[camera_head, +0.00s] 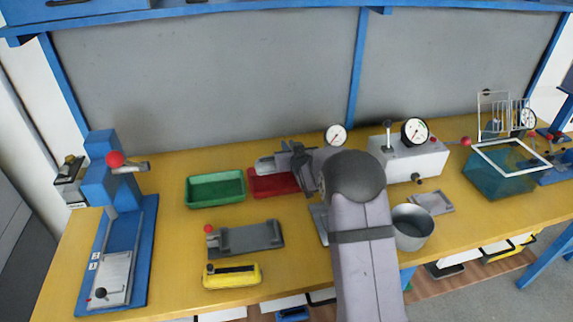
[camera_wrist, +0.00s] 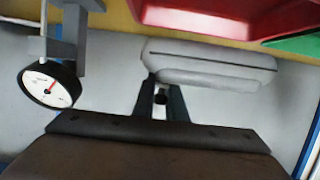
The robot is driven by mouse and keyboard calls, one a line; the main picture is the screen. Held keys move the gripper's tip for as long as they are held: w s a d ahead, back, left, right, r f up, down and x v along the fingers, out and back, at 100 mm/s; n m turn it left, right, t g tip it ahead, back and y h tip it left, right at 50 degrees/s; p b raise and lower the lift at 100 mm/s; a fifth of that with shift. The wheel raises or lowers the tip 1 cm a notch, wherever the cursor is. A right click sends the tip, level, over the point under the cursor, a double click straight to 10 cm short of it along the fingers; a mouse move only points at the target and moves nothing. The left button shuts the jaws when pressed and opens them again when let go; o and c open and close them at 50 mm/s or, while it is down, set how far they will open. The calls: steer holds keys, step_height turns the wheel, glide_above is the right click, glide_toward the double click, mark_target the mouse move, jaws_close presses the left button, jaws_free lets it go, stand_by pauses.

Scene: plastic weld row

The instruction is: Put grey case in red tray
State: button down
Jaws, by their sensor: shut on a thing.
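The grey case (camera_wrist: 215,68) is a pale grey, rounded, flat box, seen close up in the wrist view. My gripper (camera_wrist: 162,86) is shut on its near edge, left of its middle in that view. In the head view the case (camera_head: 265,165) is held at my gripper (camera_head: 286,161), in the air over the back of the red tray (camera_head: 275,187). The red tray (camera_wrist: 235,14) also shows at the top of the wrist view, beyond the case and apart from it in the picture. My arm hides the tray's right end in the head view.
A green tray (camera_head: 215,189) stands just left of the red one. A grey fixture (camera_head: 245,238) and a yellow box (camera_head: 232,275) lie in front. A gauge (camera_head: 336,135) stands behind my wrist, and a metal pot (camera_head: 412,228) is right of my arm.

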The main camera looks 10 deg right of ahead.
steer(key=shift+f+p, duration=0.35)
steer(key=shift+f, duration=2.55)
steer(key=shift+f, duration=0.1)
steer(key=c, duration=1.8)
jaws_free()
steer(key=shift+s, duration=0.1)
steer(key=shift+b+v, duration=0.85)
steer(key=shift+v, duration=5.1)
